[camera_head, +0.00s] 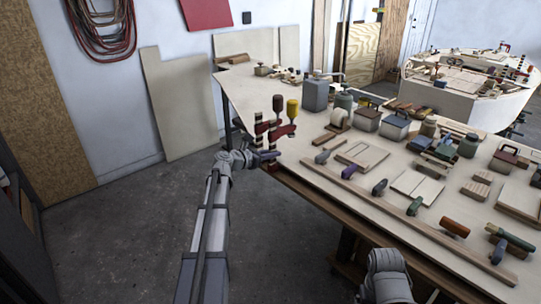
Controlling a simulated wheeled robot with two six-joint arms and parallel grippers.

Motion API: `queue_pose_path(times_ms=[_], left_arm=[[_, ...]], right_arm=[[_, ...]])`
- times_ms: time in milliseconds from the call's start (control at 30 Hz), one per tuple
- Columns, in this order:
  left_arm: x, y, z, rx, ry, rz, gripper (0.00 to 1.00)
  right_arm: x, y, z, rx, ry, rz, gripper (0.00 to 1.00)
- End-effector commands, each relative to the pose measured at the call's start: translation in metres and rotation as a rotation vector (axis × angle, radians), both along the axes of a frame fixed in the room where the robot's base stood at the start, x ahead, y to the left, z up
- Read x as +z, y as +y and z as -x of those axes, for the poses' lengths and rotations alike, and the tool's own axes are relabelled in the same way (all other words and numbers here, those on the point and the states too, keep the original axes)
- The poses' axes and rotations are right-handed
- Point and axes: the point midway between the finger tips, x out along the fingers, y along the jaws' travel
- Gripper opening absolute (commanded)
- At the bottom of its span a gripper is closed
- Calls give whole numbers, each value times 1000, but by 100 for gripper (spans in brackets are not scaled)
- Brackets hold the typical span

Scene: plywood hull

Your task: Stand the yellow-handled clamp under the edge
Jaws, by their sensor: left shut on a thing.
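The yellow-handled clamp (293,109) is at the table's near left corner, with its yellow handle upright above a red jaw. A clamp with a red-brown handle (278,104) is close beside it and overlaps it in the view. Striped bars and red jaws crowd together there, so which parts belong to which clamp is hard to tell. My left gripper (252,157) is at the table edge, below and left of the yellow handle, shut on the yellow-handled clamp; its fingertips are partly hidden. My right arm shows at the bottom right, but its gripper is not visible.
The pale table (245,96) holds several clamps along its near edge, wooden panels, and grey boxes and jars. A long wooden strip (375,205) lies near the front edge. A plywood hull (465,100) stands at the back right. The floor left of the table is clear.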

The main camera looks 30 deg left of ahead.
Motion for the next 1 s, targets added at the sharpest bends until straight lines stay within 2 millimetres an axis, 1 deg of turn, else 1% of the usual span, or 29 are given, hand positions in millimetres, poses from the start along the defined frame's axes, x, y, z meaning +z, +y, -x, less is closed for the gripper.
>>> queue_pose_path(times_ms=[100,467,500,767,800,1000], left_arm=[[0,-1,-3,0,-1,2,0],[1,-1,-3,0,-1,2,0],[0,-1,-3,0,-1,2,18],[0,-1,-3,0,-1,0,47],[0,-1,-3,0,0,0,50],[0,-1,-3,-1,1,-1,50]], right_arm=[[0,0,0,0,0,0,85],[0,0,0,0,0,0,85],[0,0,0,0,0,0,85],[0,0,0,0,0,0,85],[0,0,0,0,0,0,85],[0,0,0,0,0,0,85]])
